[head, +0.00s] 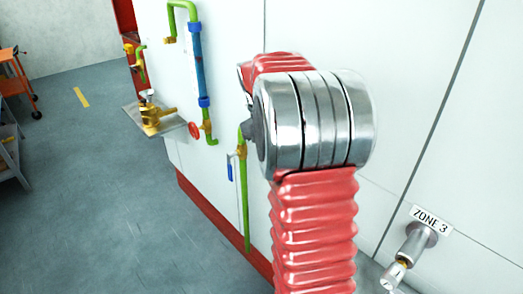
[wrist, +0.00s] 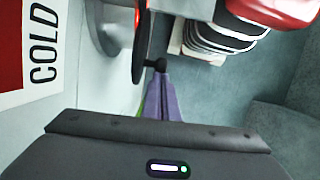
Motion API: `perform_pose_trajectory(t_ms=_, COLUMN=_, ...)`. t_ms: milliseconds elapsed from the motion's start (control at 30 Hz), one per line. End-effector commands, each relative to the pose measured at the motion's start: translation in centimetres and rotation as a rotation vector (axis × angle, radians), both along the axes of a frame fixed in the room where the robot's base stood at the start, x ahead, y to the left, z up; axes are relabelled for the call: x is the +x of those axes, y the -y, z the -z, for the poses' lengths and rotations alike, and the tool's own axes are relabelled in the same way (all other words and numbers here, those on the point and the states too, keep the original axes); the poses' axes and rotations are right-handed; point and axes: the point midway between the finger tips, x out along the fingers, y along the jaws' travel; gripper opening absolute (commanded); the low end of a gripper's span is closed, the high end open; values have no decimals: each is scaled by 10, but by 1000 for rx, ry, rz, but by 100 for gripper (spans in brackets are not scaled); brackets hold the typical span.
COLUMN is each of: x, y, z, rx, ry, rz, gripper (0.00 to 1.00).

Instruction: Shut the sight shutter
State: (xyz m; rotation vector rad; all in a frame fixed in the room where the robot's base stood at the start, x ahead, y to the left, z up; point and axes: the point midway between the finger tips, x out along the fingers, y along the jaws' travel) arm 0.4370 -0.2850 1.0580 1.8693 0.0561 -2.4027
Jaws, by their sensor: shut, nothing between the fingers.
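In the wrist view, a thin dark plate (wrist: 140,42), probably the sight shutter, shows nearly edge-on. It stands out from a pale round fitting (wrist: 103,32) on the white wall, so it looks open. My gripper (wrist: 161,67) is shut and empty. Its narrow purple-grey fingers end in a dark tip just right of the plate's lower edge. I cannot tell whether the tip touches the plate. In the head view my red arm and its silver joint hide the gripper and the shutter.
A red and white COLD sign (wrist: 40,50) is on the wall at left in the wrist view. The head view shows a blue and green pipe (head: 199,65), a red handwheel (head: 194,130), a brass valve (head: 152,117) and a ZONE 3 label (head: 431,219). Open floor lies left.

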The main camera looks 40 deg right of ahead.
Motion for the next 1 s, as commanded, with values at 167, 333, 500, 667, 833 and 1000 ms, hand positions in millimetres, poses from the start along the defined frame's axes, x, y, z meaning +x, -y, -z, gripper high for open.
perform_pose_trajectory(t_ms=167, x=-7, y=-2, z=16, rx=-6, ry=-146, rz=-7, gripper=0)
perform_pose_trajectory(t_ms=333, x=-12, y=-4, z=26, rx=-13, ry=-256, rz=-13, gripper=0)
perform_pose_trajectory(t_ms=500, x=-19, y=-5, z=32, rx=-16, ry=-314, rz=-16, gripper=0)
perform_pose_trajectory(t_ms=667, x=-26, y=-5, z=40, rx=-17, ry=-312, rz=-18, gripper=0)
perform_pose_trajectory(t_ms=833, x=-36, y=-4, z=47, rx=-18, ry=-310, rz=-18, gripper=0)
perform_pose_trajectory(t_ms=1000, x=-44, y=-4, z=53, rx=-17, ry=-310, rz=-19, gripper=0)
